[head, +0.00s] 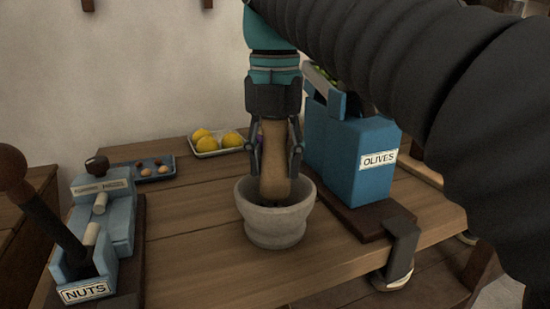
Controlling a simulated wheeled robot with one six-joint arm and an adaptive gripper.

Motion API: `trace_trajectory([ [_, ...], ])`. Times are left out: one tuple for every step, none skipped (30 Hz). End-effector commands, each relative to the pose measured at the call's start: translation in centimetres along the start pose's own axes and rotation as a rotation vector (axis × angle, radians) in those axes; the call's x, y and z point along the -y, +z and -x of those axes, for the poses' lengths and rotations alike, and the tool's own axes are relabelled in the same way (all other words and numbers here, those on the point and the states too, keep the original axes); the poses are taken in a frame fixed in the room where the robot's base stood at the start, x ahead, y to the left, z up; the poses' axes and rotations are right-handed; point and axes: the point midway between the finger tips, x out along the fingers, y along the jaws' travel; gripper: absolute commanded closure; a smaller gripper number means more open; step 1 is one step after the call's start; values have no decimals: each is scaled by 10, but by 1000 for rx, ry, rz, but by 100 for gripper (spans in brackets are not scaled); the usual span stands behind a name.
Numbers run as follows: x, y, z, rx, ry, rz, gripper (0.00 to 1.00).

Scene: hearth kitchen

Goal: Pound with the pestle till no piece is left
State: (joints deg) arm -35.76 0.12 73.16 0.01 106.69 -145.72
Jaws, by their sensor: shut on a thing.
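The wooden pestle (275,172) is upright, with its thick lower end inside the grey stone mortar (274,227). My gripper (274,145) points down from above and is shut on the pestle, with a finger on each side of it. The mortar stands on the wooden table near the middle of the view. Its inside is mostly hidden by its near rim and the pestle, so I cannot tell whether any pieces are in it or whether the pestle touches the bottom.
A blue OLIVES box (345,155) stands close on the right. A blue NUTS device (95,240) with a dark lever stands at the left. Behind are a small tray (152,177) with round things and a dish of lemons (217,150). The table (190,258) is clear left of the mortar.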

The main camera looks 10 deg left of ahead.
Motion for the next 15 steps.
trace_trajectory([
  [0, 0, 0, 0, 0, 0, 100],
  [0, 0, -1, 0, 0, 0, 100],
  [0, 0, -2, 0, 0, 0, 100],
  [0, 0, -3, 0, 0, 0, 100],
  [0, 0, -4, 0, 0, 0, 100],
  [0, 0, -6, 0, 0, 0, 100],
  [0, 0, -8, 1, 0, 0, 100],
  [0, 0, -10, 1, 1, 0, 100],
  [0, 0, -12, 1, 1, 0, 100],
  [0, 0, -14, 1, 1, 0, 100],
  [0, 0, -16, 1, 1, 0, 100],
  [0, 0, -18, 1, 1, 0, 100],
  [0, 0, -20, 1, 1, 0, 100],
  [0, 0, -22, 1, 0, 0, 100],
  [0, 0, -25, 0, 0, 0, 100],
])
